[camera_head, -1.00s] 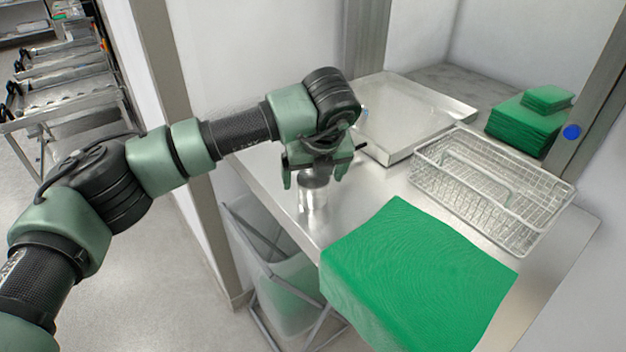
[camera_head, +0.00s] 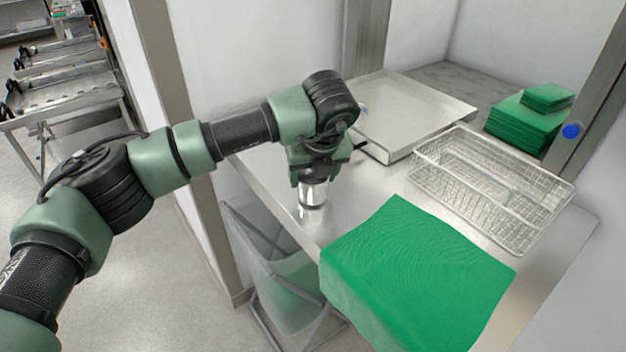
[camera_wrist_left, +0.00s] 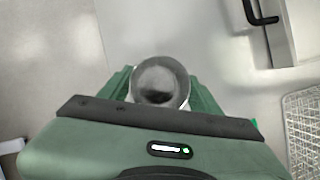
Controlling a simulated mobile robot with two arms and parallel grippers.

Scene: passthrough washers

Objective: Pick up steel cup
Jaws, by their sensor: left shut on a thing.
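The steel cup (camera_head: 313,193) stands upright on the steel counter (camera_head: 372,198), close to its left edge. My left gripper (camera_head: 314,180) is above it with its fingers lowered around the cup's upper part, shut on it. In the left wrist view the cup (camera_wrist_left: 159,82) shows from above, its round mouth between the two green fingers of my left gripper (camera_wrist_left: 160,88). The cup's upper part is hidden by the gripper in the head view. My right gripper is in neither view.
A green folded cloth (camera_head: 420,270) lies on the counter's front part. A wire basket (camera_head: 490,190) stands at right and a shallow steel tray (camera_head: 410,112) behind. Green stacked cloths (camera_head: 528,122) are at the back right. Bare counter lies between cup and basket.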

